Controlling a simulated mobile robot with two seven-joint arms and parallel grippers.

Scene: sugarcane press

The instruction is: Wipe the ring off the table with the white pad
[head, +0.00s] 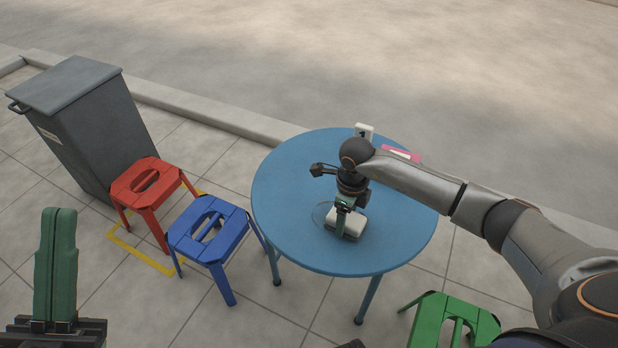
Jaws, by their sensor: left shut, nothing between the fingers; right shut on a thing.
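The round blue table (290,190) stands in the middle of the head view. The white pad (348,226) is on the tabletop near its centre. My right gripper (343,208) points down and is shut on the pad from above. A faint ring (321,214) shows on the tabletop just left of the pad; part of it seems hidden by the pad and gripper. My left gripper (58,265) is shut and empty at the lower left, well away from the table.
A white number block (364,131) and a pink item (412,155) are at the table's back edge, beside my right arm. Red (150,190), blue (210,235) and green (455,312) stools stand around. A grey bin (90,125) stands at the left.

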